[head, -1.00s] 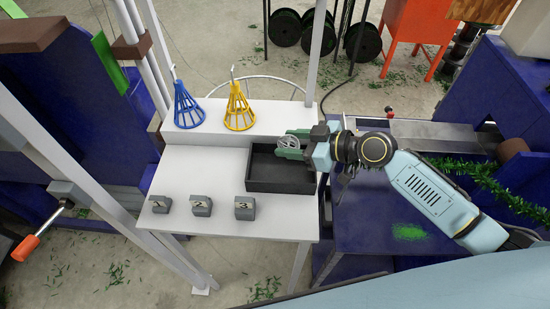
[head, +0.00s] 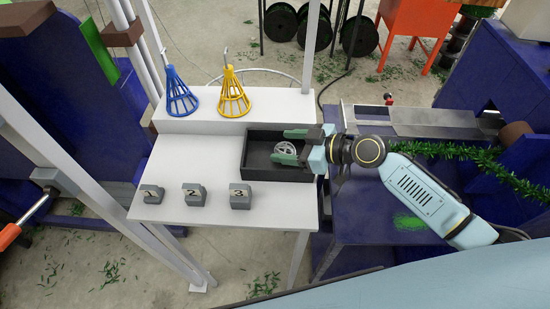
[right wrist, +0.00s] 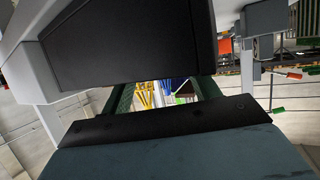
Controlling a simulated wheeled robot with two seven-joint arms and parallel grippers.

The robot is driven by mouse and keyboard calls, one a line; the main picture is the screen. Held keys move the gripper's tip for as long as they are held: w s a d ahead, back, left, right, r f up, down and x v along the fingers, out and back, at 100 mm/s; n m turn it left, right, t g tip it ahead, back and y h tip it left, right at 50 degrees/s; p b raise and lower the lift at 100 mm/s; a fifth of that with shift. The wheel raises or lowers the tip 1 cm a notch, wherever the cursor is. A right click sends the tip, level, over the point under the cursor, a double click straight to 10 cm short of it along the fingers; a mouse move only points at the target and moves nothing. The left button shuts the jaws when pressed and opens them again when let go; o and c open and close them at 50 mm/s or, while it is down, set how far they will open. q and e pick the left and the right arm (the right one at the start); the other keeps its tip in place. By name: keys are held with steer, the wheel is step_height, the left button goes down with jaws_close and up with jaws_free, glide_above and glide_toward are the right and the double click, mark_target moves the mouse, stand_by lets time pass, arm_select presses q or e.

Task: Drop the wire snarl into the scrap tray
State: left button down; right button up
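The wire snarl (head: 286,149) is a small pale ring of looped wire. In the head view it shows inside the black scrap tray (head: 262,174), low between my right fingers, and looks apart from them. The tray sits at the right edge of the white table. My right gripper (head: 290,146) reaches over the tray from the right with its green fingers spread. In the right wrist view the fingers (right wrist: 163,97) are also wide apart, with no wire visible between them. My left gripper is not in view.
A blue cone cage (head: 181,97) and a yellow one (head: 234,97) stand on the raised back shelf. Numbered grey blocks (head: 196,196) line the table's front. The white table (head: 190,155) is clear between shelf and blocks.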

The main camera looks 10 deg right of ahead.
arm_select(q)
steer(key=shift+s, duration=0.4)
arm_select(e)
steer(key=shift+o, duration=0.8)
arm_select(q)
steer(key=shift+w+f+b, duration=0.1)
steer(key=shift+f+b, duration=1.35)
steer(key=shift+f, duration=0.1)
arm_select(e)
steer(key=v, duration=1.3)
steer(key=shift+s+d+r, duration=0.1)
steer(key=shift+s, duration=0.1)
